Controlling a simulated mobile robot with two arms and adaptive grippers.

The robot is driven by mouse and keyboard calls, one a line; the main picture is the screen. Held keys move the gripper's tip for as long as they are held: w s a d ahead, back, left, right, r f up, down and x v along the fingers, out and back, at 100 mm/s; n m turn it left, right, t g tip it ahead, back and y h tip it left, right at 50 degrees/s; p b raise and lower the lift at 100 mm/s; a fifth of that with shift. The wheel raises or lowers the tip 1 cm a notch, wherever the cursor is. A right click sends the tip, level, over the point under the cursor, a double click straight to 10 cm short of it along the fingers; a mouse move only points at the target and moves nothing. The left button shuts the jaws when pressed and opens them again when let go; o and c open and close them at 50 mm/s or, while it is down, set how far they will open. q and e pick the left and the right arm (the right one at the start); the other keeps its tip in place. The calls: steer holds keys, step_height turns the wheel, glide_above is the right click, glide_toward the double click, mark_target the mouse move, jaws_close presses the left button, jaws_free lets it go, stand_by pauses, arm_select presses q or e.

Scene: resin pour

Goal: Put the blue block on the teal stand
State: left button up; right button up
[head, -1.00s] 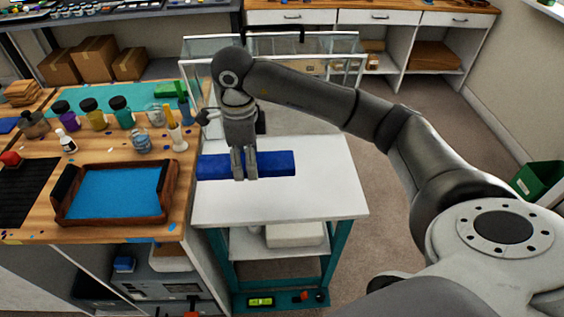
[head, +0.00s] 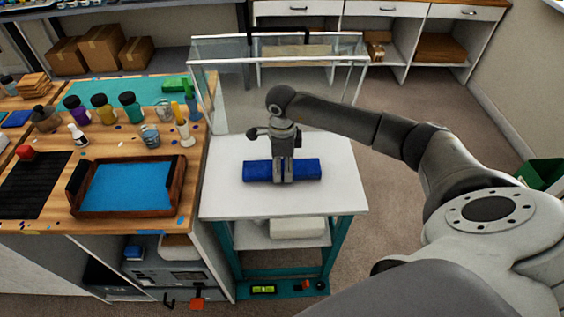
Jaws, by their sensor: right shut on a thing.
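The blue block (head: 307,169) is a long bar lying level over the white top of the teal stand (head: 212,205). The stand has teal legs and a lower shelf. My right gripper (head: 283,180) points down and is shut across the middle of the block, with both ends of the block showing. The block looks on or very close to the top; I cannot tell if it touches. My left gripper is not in view.
A wooden workbench (head: 120,225) stands left of the stand, with a blue-filled wooden tray (head: 176,188), bottles and cups. A glass-sided case (head: 225,85) rises behind the stand. The floor right of the stand is clear.

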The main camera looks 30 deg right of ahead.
mark_target(282, 167)
steer(key=o, duration=1.3)
steer(key=shift+f, duration=0.1)
steer(key=shift+r, duration=0.3)
steer(key=shift+r+b, duration=1.4)
steer(key=shift+r, duration=4.5)
